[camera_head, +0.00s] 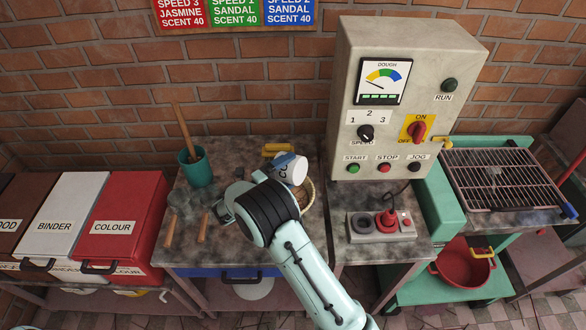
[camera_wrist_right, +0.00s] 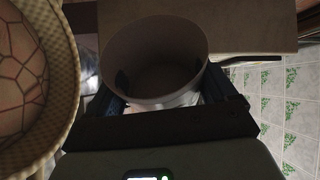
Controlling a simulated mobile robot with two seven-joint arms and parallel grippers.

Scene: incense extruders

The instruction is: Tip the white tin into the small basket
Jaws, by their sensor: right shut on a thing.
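The white tin (camera_head: 294,172) is held by my right gripper (camera_head: 262,180) above the back right of the workbench and looks tilted in the head view. In the right wrist view my right gripper (camera_wrist_right: 175,108) has a finger on each side of the tin (camera_wrist_right: 155,55), whose round open mouth and dim inside show; I cannot make out contents. The small basket (camera_head: 309,191) is mostly hidden behind my right gripper and the tin; only a bit of woven rim shows. In the right wrist view the basket (camera_wrist_right: 68,75) lies left of the tin, apart from it. My left gripper is out of view.
A green cup (camera_head: 197,171) with a stick stands at the bench's back left, and wooden-handled tools (camera_head: 171,230) lie in front. The grey control box (camera_head: 390,110) stands to the right, with a socket block (camera_head: 381,226) before it. Coloured bins (camera_head: 120,220) stand left.

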